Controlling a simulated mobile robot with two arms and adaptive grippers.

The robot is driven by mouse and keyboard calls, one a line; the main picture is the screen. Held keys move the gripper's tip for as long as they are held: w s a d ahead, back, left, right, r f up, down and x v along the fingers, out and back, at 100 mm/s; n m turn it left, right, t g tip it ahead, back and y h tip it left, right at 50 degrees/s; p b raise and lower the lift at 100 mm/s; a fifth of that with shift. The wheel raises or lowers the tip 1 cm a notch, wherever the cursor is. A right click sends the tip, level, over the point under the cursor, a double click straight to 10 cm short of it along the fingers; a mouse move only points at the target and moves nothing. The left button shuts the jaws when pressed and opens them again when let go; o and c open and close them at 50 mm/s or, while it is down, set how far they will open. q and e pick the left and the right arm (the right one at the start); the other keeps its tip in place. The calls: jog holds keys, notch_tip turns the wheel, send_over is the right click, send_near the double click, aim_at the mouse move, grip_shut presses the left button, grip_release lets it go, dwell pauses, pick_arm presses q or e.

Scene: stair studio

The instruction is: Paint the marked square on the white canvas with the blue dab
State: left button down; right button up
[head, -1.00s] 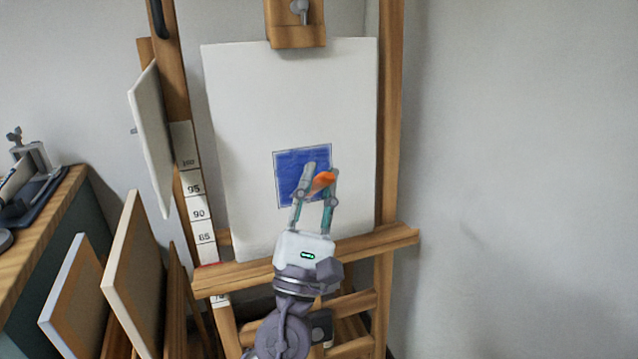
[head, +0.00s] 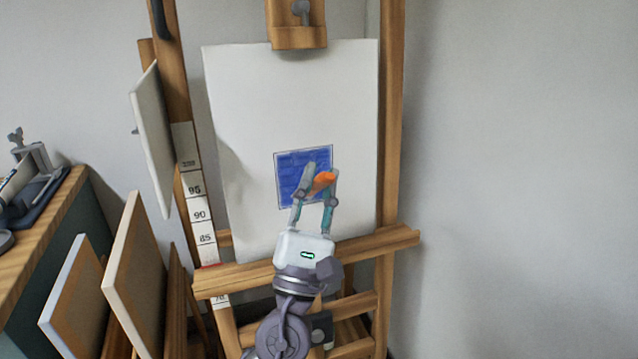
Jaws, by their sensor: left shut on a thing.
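The white canvas (head: 290,100) stands upright on a wooden easel. The marked square (head: 290,167) on its lower middle is filled with blue, with a thin outline around it. My left gripper (head: 318,180) is in front of the square's lower right part and is shut on an orange thing (head: 324,180), which looks like the handle of the painting tool. The tool's tip is hidden, so I cannot tell whether it touches the canvas. The fingers hide part of the square. My right gripper is not in view.
The easel's wooden ledge (head: 392,240) crosses below the canvas. A numbered scale strip (head: 199,214) runs up its left post. A smaller panel (head: 151,140) hangs at the left. Several panels (head: 135,270) lean below it, beside a wooden-topped cabinet (head: 45,222). The wall side at right is clear.

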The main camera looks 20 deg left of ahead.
pick_arm(q)
jog(key=shift+w, duration=0.1)
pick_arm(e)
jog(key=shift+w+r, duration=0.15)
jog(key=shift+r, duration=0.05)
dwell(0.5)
pick_arm(q)
jog(key=shift+w+d, duration=0.45)
jog(key=shift+d, duration=0.15)
jog(key=shift+w+d, duration=0.2)
jog(key=shift+d, duration=0.1)
jog(key=shift+w+d, duration=0.5)
jog(key=shift+d, duration=0.25)
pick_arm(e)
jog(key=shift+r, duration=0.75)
pick_arm(q)
jog(key=shift+a, duration=0.1)
